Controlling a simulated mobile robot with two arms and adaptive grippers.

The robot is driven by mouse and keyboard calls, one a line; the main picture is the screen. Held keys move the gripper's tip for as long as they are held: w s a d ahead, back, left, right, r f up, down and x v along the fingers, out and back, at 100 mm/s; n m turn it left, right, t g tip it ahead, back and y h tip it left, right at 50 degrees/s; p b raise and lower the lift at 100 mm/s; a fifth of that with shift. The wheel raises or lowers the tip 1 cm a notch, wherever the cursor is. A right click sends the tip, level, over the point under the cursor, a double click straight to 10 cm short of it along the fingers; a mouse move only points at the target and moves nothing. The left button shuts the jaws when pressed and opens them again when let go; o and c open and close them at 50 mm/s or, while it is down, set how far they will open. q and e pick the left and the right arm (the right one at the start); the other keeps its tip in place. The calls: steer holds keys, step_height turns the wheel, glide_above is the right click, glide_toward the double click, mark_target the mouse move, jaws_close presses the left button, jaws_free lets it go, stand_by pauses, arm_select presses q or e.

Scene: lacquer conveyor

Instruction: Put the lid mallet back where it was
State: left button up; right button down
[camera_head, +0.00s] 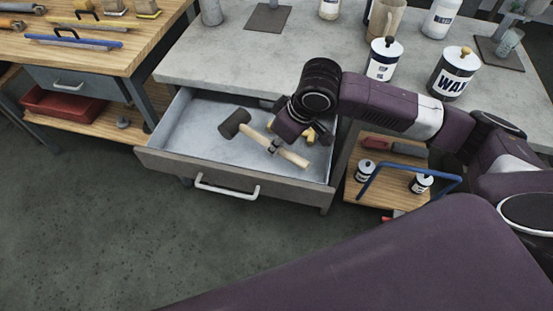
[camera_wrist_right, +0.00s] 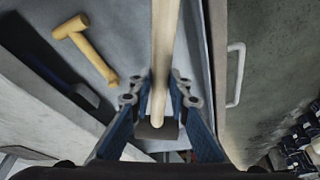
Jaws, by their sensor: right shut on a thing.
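The lid mallet has a dark head (camera_head: 235,123) and a pale wooden handle (camera_head: 293,156). It lies slanted over the inside of the open drawer (camera_head: 199,135), head to the left and handle end to the right. My right gripper (camera_head: 275,146) is shut on the handle. I cannot tell whether the mallet touches the drawer floor. My left gripper is not in view.
A small yellow tool (camera_wrist_right: 85,48) lies in the drawer beside the mallet, partly hidden in the head view. The grey worktop (camera_head: 230,62) above carries white tins (camera_head: 382,62) and a WAX tin (camera_head: 454,75). A low shelf with a blue-handled carrier (camera_head: 410,170) stands right of the drawer.

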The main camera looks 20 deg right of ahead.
step_height(320, 180, down, 6)
steer(key=shift+f, duration=0.2)
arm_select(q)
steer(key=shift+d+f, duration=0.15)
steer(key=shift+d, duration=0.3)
arm_select(e)
steer(key=shift+f, duration=0.25)
steer(key=c, duration=1.8)
jaws_free()
steer(key=shift+f, duration=0.1)
steer(key=shift+c, duration=0.2)
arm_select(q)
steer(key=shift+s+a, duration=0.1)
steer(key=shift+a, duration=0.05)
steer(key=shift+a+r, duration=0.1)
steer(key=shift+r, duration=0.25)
arm_select(e)
steer(key=v, duration=1.2)
steer(key=shift+a, duration=0.1)
